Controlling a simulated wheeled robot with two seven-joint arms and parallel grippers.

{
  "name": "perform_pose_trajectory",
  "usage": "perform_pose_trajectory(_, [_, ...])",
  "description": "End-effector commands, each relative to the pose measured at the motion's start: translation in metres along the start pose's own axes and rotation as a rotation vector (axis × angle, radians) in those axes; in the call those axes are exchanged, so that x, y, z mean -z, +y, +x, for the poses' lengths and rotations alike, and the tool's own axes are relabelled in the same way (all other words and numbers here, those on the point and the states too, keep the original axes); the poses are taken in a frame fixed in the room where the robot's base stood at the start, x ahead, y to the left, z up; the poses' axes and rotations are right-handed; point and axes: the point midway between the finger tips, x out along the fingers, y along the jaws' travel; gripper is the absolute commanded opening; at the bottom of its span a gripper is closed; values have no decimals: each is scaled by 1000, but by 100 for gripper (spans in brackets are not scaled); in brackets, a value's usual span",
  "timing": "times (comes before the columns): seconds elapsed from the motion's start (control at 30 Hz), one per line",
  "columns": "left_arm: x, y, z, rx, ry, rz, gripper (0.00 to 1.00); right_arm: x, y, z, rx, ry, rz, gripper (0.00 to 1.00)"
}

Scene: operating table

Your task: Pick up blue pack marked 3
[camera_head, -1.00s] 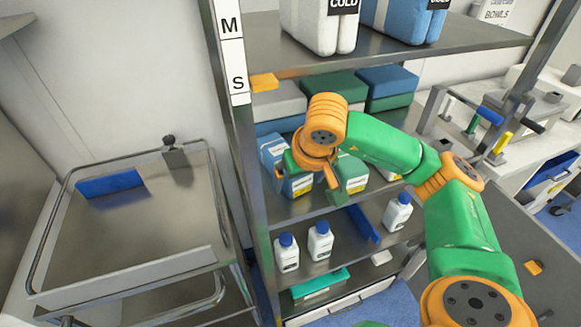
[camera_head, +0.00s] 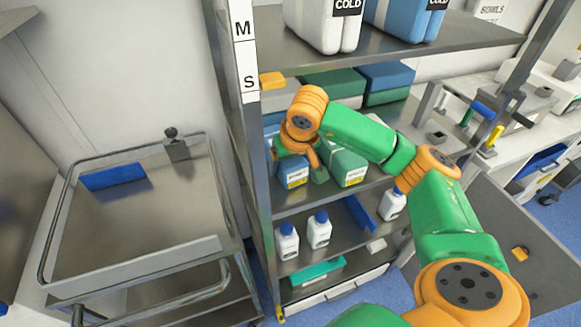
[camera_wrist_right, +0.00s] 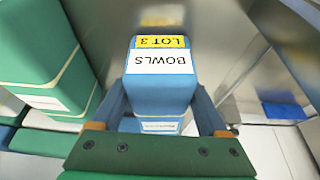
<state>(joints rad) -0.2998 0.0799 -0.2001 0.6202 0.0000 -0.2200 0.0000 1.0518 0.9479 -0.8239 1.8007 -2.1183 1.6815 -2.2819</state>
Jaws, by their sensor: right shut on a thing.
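A blue pack (camera_wrist_right: 165,82) sits between the two fingers of my right gripper (camera_wrist_right: 160,115) in the right wrist view. A label on it reads BOWLS, with a yellow strip marked LOT 3. My right gripper (camera_head: 296,160) is shut on this pack. In the head view the blue pack (camera_head: 293,173) shows below the orange wrist, at the left end of a middle shelf. I cannot tell whether it is clear of the shelf. My left gripper is not in view.
Green packs (camera_head: 347,165) stand close to the right of the held pack. The metal rack post (camera_head: 258,180) is close on its left. White bottles (camera_head: 319,230) stand on the shelf below. A metal cart (camera_head: 130,235) with open top space stands left.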

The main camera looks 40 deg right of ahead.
Motion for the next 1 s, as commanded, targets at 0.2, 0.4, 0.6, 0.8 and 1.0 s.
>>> perform_pose_trajectory(0.2, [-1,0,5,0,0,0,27,2,1,-4,-3,-2,1,4])
perform_pose_trajectory(0.4, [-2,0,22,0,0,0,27,-20,1,-18,-2,0,-5,4])
perform_pose_trajectory(0.6, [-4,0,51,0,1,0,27,-83,1,-42,-2,5,-5,3])
perform_pose_trajectory(0.8, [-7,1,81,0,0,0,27,-134,0,-63,0,13,0,4])
perform_pose_trajectory(1.0, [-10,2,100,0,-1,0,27,-150,0,-73,1,6,-2,4])
